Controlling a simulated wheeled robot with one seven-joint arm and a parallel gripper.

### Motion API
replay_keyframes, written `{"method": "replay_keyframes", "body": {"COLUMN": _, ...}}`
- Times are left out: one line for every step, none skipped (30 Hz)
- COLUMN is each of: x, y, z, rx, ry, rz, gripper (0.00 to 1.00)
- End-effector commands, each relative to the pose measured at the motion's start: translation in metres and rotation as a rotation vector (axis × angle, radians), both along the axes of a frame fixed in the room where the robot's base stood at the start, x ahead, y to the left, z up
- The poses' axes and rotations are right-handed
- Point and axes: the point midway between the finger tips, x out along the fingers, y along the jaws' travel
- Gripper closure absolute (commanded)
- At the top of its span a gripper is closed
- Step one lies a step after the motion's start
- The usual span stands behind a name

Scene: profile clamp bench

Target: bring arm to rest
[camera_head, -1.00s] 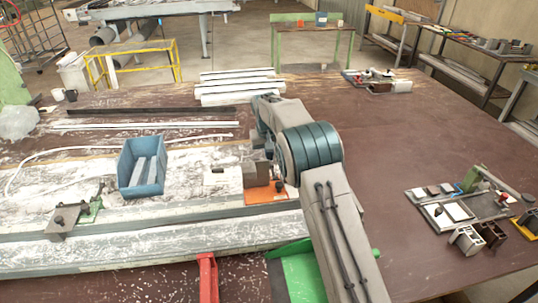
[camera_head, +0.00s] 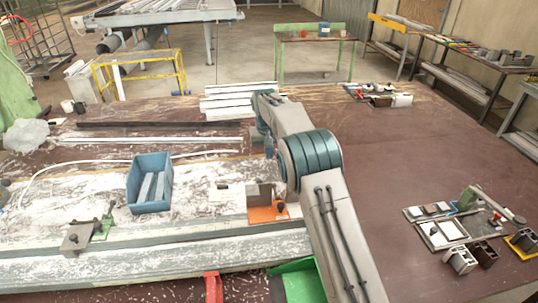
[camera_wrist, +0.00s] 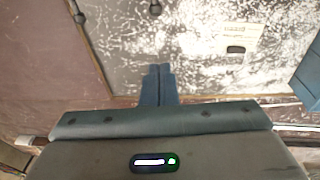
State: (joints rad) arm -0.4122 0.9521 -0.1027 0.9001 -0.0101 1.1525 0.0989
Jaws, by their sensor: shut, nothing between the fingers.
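My gripper (camera_wrist: 157,70) shows in the wrist view with its two dark blue fingers closed together and nothing between them. It hangs above the dusty, white-smeared bench surface (camera_wrist: 200,50). The blue bin (camera_head: 150,186) holding grey bars stands to the left of the arm. An orange clamp block (camera_head: 268,213) sits close beside the arm on the profile bench.
White profiles (camera_head: 240,98) lie stacked behind the arm. A clamp with a green handle (camera_head: 100,228) is at the left. A fixture tray (camera_head: 437,236) and small blocks (camera_head: 462,259) stand on the right. The brown table (camera_head: 385,150) is largely clear between.

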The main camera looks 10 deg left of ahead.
Motion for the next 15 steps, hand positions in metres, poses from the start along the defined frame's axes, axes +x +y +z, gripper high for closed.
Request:
{"method": "replay_keyframes", "body": {"x": 0.0006, "y": -0.0001, "z": 0.0048, "rx": 0.0, "ry": 0.0, "rz": -0.001, "gripper": 1.0}}
{"method": "replay_keyframes", "body": {"x": 0.001, "y": 0.0, "z": 0.006, "rx": 0.0, "ry": 0.0, "rz": -0.001, "gripper": 1.0}}
{"method": "replay_keyframes", "body": {"x": 0.0012, "y": -0.0001, "z": 0.0072, "rx": 0.0, "ry": 0.001, "rz": -0.001, "gripper": 1.0}}
{"method": "replay_keyframes", "body": {"x": 0.0013, "y": -0.0002, "z": 0.0076, "rx": 0.0, "ry": 0.001, "rz": -0.002, "gripper": 1.0}}
{"method": "replay_keyframes", "body": {"x": 0.0014, "y": -0.0002, "z": 0.0079, "rx": 0.0, "ry": 0.001, "rz": -0.002, "gripper": 1.0}}
{"method": "replay_keyframes", "body": {"x": 0.0014, "y": -0.0004, "z": 0.008, "rx": 0.0, "ry": 0.001, "rz": -0.002, "gripper": 1.0}}
{"method": "replay_keyframes", "body": {"x": 0.0015, "y": -0.0005, "z": 0.0079, "rx": -0.001, "ry": 0.001, "rz": -0.002, "gripper": 1.0}}
{"method": "replay_keyframes", "body": {"x": 0.0015, "y": -0.0006, "z": 0.0078, "rx": -0.001, "ry": 0.001, "rz": -0.002, "gripper": 1.0}}
{"method": "replay_keyframes", "body": {"x": 0.0014, "y": -0.0007, "z": 0.0076, "rx": -0.001, "ry": 0.001, "rz": -0.002, "gripper": 1.0}}
{"method": "replay_keyframes", "body": {"x": 0.0015, "y": -0.0008, "z": 0.0075, "rx": -0.001, "ry": 0.001, "rz": -0.002, "gripper": 1.0}}
{"method": "replay_keyframes", "body": {"x": 0.0015, "y": -0.0009, "z": 0.0075, "rx": -0.001, "ry": 0.001, "rz": -0.002, "gripper": 1.0}}
{"method": "replay_keyframes", "body": {"x": 0.0015, "y": -0.0009, "z": 0.0075, "rx": -0.001, "ry": 0.001, "rz": -0.002, "gripper": 1.0}}
{"method": "replay_keyframes", "body": {"x": 0.0015, "y": -0.0009, "z": 0.0075, "rx": -0.001, "ry": 0.001, "rz": -0.002, "gripper": 1.0}}
{"method": "replay_keyframes", "body": {"x": 0.0015, "y": -0.001, "z": 0.0076, "rx": -0.001, "ry": 0.001, "rz": -0.002, "gripper": 1.0}}
{"method": "replay_keyframes", "body": {"x": 0.0013, "y": -0.0018, "z": 0.0086, "rx": -0.001, "ry": 0.001, "rz": -0.003, "gripper": 1.0}}
